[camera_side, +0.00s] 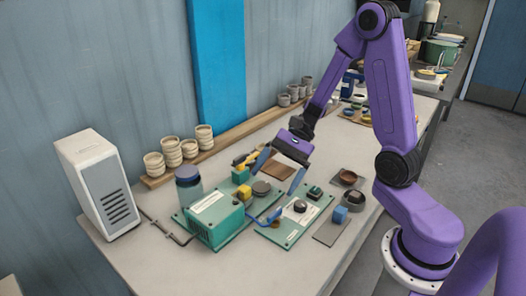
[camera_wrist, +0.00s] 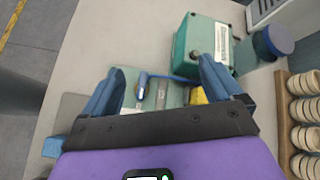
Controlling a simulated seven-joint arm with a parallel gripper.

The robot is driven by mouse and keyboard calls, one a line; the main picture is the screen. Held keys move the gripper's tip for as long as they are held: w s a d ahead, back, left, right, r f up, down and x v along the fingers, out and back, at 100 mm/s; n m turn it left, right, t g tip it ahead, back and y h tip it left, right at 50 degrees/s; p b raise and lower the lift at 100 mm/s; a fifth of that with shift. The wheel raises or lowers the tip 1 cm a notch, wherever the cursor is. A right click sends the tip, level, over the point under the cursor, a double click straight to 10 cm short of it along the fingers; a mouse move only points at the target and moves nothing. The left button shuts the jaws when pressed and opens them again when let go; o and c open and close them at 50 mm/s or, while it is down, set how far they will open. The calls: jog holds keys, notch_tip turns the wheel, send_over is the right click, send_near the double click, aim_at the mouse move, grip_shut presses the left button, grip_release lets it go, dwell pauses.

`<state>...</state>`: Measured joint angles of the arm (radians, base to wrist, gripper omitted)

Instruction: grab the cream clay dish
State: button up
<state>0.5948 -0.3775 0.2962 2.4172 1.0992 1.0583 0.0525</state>
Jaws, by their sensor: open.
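Several cream clay dishes stand in stacks on a wooden ledge at the wall; one stack (camera_side: 171,151) is left of my gripper in the side view. In the wrist view, cream dishes (camera_wrist: 306,138) line the right edge, partly cut off. I cannot tell which one is meant. My gripper (camera_side: 271,182) is open and empty, pointing down above the green devices at mid table, apart from the dishes. In the wrist view its blue fingers (camera_wrist: 160,70) are spread, with nothing held between them.
A green box device (camera_side: 213,218) and a blue-lidded jar (camera_side: 188,186) stand between my gripper and the dishes. A white vented unit (camera_side: 98,182) is at the left. A green switch plate (camera_side: 290,232) lies below my gripper. Grey cups (camera_side: 292,93) stand farther back.

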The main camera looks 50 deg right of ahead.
jog(key=w+d+f+m+t+h, duration=0.2)
jog(key=d+m+t+h, duration=0.15)
jog(key=d+m, duration=0.45)
jog(key=w+d+f+m+t+h, duration=0.1)
jog(key=w+d+m+t+h, duration=0.15)
jog(key=d+m+t, duration=0.55)
jog(key=w+d+f+m+t+h, duration=0.2)
jog(key=d+m, duration=0.3)
jog(key=d, duration=0.7)
send_near(257, 148)
jog(key=shift+w+d+r+g, duration=0.15)
jog(key=shift+w+d+g, duration=0.1)
jog(key=shift+w+d, duration=0.25)
jog(key=shift+a+x, duration=0.2)
jog(key=shift+x, duration=1.1)
jog(key=shift+a+x, duration=0.15)
jog(key=shift+x, duration=1.2)
jog(key=shift+s, duration=0.15)
jog(key=c, duration=1.1)
